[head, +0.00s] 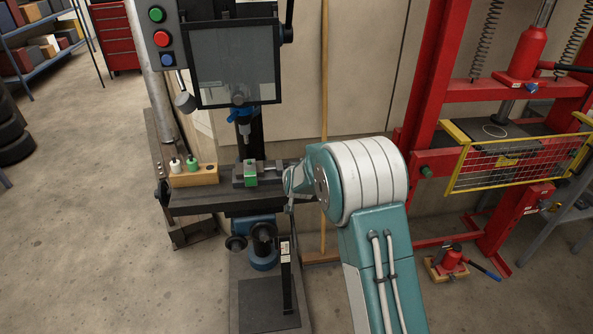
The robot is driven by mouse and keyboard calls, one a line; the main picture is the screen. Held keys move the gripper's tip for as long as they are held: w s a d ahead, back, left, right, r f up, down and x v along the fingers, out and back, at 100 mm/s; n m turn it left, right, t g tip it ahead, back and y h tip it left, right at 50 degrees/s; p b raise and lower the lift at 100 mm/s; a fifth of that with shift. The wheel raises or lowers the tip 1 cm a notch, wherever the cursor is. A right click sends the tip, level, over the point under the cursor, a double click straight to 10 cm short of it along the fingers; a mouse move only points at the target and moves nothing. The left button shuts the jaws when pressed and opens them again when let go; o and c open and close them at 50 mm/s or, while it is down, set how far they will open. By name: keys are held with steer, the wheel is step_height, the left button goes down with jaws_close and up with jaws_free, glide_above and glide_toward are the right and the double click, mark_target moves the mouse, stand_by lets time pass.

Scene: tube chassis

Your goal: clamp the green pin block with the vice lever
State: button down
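The green pin block (250,173) sits in the dark vice (238,181) on the drill press table, between its jaws. At this size I cannot tell whether the jaws press on it. The vice lever is not clear to make out; the right end of the vice is beside and partly behind my arm. My gripper (290,182) is at the right end of the vice, small and mostly hidden by my own arm. I cannot see its fingers well enough to tell whether they are open or touch the lever.
A wooden holder (206,178) with a white pin (175,164) and a green pin (192,163) stands left of the vice. The drill head and its clear guard (237,65) hang above the table. A red press frame (428,100) with a yellow guard stands at right.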

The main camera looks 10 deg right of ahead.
steer(key=shift+s+f+t, duration=0.2)
steer(key=shift+f+t, duration=0.65)
steer(key=shift+t, duration=0.05)
steer(key=shift+s+f+t, duration=0.25)
steer(key=shift+f+t, duration=0.6)
steer(key=shift+t, duration=0.05)
steer(key=shift+s+f+t, duration=0.2)
steer(key=shift+f+t, duration=0.65)
steer(key=shift+t, duration=0.05)
steer(key=shift+f, duration=0.15)
steer(key=c, duration=0.6)
jaws_free()
steer(key=shift+s, duration=0.1)
